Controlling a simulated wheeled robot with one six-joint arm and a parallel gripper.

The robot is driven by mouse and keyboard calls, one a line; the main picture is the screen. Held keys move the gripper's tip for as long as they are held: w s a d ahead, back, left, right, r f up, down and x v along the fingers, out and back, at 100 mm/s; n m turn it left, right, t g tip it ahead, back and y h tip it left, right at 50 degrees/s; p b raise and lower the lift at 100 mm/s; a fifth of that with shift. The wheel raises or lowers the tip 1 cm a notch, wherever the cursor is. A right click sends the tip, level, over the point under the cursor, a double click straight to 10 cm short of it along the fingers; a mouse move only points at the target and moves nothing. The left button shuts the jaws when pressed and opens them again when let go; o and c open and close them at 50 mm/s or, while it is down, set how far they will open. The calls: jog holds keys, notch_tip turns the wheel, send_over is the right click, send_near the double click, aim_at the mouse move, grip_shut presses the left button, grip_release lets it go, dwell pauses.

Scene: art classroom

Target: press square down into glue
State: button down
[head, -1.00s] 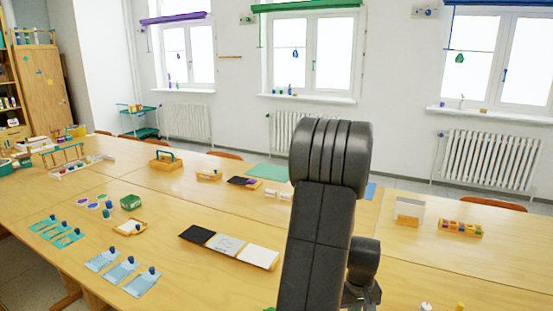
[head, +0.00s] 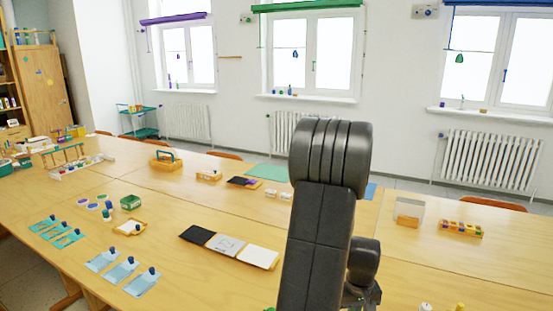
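My arm rises in front of the table, and its wrist end drops out of the picture at the bottom edge. The gripper's fingers do not show, so I cannot see what they hold or touch. A long wooden tray (head: 272,267) lies at mid-table, left of my arm. It bears a black square (head: 197,234), a pale square with a faint drawing (head: 225,244) and a plain white square (head: 261,256) side by side. I cannot make out any glue or which square is the task's.
Blue cards (head: 143,282) and teal cards (head: 68,237) with small dark-topped items lie at the left. A green box (head: 131,202) and a small wooden tray (head: 142,223) stand nearby. A clear-sided box (head: 408,211) and a tray of coloured blocks (head: 461,229) are at right. My arm hides the table's middle.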

jog(key=shift+f+b, duration=0.65)
jog(key=shift+f, duration=0.2)
dwell(0.6)
jog(key=shift+r, duration=0.1)
dwell(0.7)
jog(key=shift+r+p, duration=2.55)
jog(key=shift+r, duration=0.9)
jog(key=shift+f, duration=0.1)
jog(key=shift+f+b, duration=2.45)
jog(key=shift+f, duration=0.9)
